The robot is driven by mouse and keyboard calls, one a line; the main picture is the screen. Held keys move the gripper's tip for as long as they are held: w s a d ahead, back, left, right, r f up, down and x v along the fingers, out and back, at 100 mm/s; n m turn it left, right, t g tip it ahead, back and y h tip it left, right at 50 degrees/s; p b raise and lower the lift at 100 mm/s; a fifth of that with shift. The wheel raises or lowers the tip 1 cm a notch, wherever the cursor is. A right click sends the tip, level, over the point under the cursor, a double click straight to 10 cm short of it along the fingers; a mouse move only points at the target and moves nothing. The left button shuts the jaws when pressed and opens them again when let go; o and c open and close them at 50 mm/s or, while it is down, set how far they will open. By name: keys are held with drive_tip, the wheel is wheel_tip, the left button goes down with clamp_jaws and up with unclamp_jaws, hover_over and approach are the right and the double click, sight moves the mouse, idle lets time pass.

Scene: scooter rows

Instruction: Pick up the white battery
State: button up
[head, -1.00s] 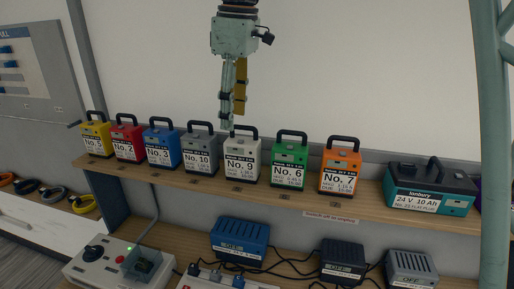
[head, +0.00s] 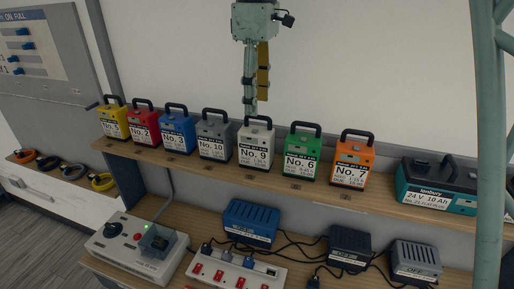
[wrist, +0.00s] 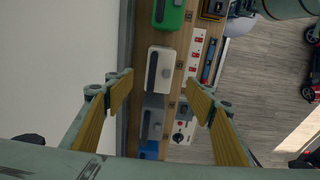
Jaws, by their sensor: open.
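The white battery (head: 256,143), labelled No. 9, stands upright on the upper wooden shelf between the grey No. 10 and the green No. 6. Its black handle is on top. In the wrist view the white battery (wrist: 161,67) shows from above, a little beyond the fingertips. My gripper (head: 257,108) points down above and just behind its handle in the head view; I cannot tell the exact gap. In the wrist view my gripper (wrist: 160,95) is open and empty, with a yellow-padded finger on each side of the battery row.
Grey battery No. 10 (head: 213,137) and green No. 6 (head: 302,154) stand close on either side. Orange No. 7 (head: 352,162) and a teal battery (head: 437,187) are to the right. Blue, red and yellow ones are to the left. A lower shelf holds chargers (head: 250,223) and a power strip (head: 236,268).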

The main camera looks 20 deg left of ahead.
sight(257, 130)
drive_tip(key=shift+f, duration=4.3)
drive_tip(key=shift+a+f, duration=0.1)
drive_tip(key=shift+f, duration=2.5)
drive_tip(key=shift+c, duration=0.4)
drive_tip(key=shift+r, duration=0.1)
drive_tip(key=c, duration=1.6)
